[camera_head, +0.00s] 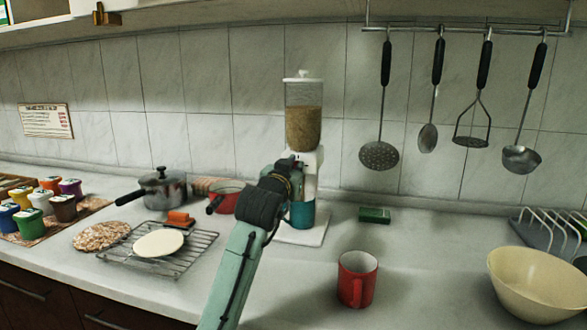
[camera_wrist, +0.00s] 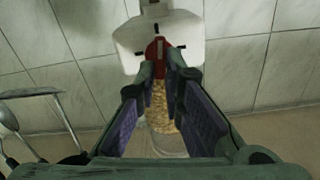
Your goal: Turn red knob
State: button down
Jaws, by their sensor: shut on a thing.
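A dispenser (camera_head: 304,120) with a clear container of grain, a white lid and a white stand stands near the wall in the head view. A teal cup (camera_head: 302,214) sits on its white base. The red knob (camera_wrist: 158,50) shows in the wrist view against the white dispenser body (camera_wrist: 185,35). My gripper (camera_wrist: 162,72) is shut on the knob, with one finger on each side of it. In the head view my gripper (camera_head: 290,172) is at the front of the dispenser and hides the knob. Grain (camera_wrist: 160,105) shows between the fingers in the wrist view.
A red mug (camera_head: 357,279) stands at the front and a cream bowl (camera_head: 535,285) at the right. A green sponge (camera_head: 374,215) lies right of the dispenser. A pot (camera_head: 163,188), red pan (camera_head: 226,198) and wire rack (camera_head: 185,258) are at the left. Utensils (camera_head: 380,155) hang above.

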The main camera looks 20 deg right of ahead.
jog(key=shift+s+d+f+m+b, duration=0.15)
jog(key=shift+m+b, duration=0.3)
jog(key=shift+m, duration=2.15)
jog(key=shift+s+d+f+m+b, duration=0.15)
jog(key=shift+m+b, duration=0.25)
jog(key=shift+m, duration=2.2)
jog(key=shift+d+f+m+b, duration=0.15)
jog(key=shift+m+b, duration=0.3)
jog(key=shift+m, duration=2.15)
jog(key=shift+f, duration=0.1)
jog(key=c, duration=1.7)
grip_release()
jog(key=v, duration=1.2)
